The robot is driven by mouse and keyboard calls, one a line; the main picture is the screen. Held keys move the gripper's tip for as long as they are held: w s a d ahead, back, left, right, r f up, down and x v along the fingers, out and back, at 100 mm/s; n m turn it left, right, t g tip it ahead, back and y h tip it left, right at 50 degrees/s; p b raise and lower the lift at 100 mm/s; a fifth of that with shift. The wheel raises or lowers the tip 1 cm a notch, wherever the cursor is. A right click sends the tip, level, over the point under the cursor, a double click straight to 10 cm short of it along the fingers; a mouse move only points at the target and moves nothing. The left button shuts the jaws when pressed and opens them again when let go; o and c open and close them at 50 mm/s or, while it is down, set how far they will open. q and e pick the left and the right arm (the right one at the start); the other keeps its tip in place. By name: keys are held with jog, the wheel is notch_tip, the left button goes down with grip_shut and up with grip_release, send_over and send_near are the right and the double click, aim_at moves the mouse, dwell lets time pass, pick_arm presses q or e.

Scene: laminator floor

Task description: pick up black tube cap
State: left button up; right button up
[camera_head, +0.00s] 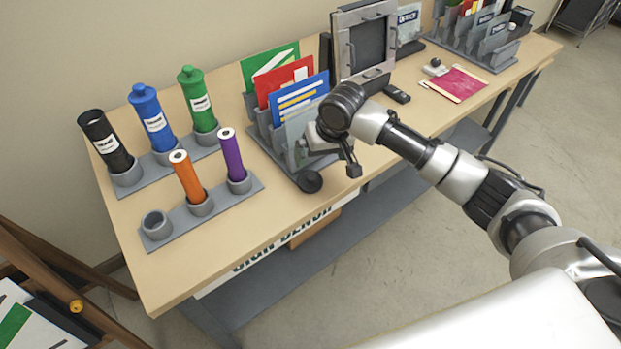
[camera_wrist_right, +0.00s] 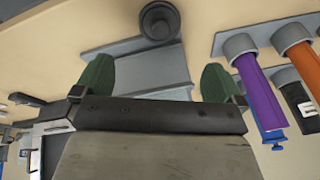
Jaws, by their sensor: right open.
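The black tube cap (camera_head: 309,181) is a small dark round piece near the front edge of the bench, by the front end of the grey file sorter. In the right wrist view the cap (camera_wrist_right: 160,21) shows at the top, ahead of the fingertips and roughly centred between them. My right gripper (camera_head: 327,160) is open and empty, just above and behind the cap over the sorter; its two green-padded fingers (camera_wrist_right: 158,80) stand wide apart. The black tube (camera_head: 105,140) stands in a holder at the left with an open top. My left gripper is not in view.
The grey sorter (camera_head: 258,137) holds upright coloured folders close to my gripper. Capped blue (camera_head: 153,117) and green (camera_head: 198,100) tubes, and orange (camera_head: 187,177) and purple (camera_head: 231,155) tubes, stand left. A framed panel (camera_head: 366,45) stands behind. The bench's front-left corner is clear.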

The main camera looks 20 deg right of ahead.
aim_at(312, 175)
jog(key=x, duration=0.5)
jog(key=shift+f, duration=0.1)
jog(key=p+x, duration=0.1)
jog(key=x, duration=0.3)
jog(key=shift+w+a+f+p, duration=0.15)
jog(key=shift+w+f+p, duration=0.15)
jog(key=shift+f, duration=0.4)
jog(key=shift+s, duration=0.1)
jog(key=c, duration=0.9)
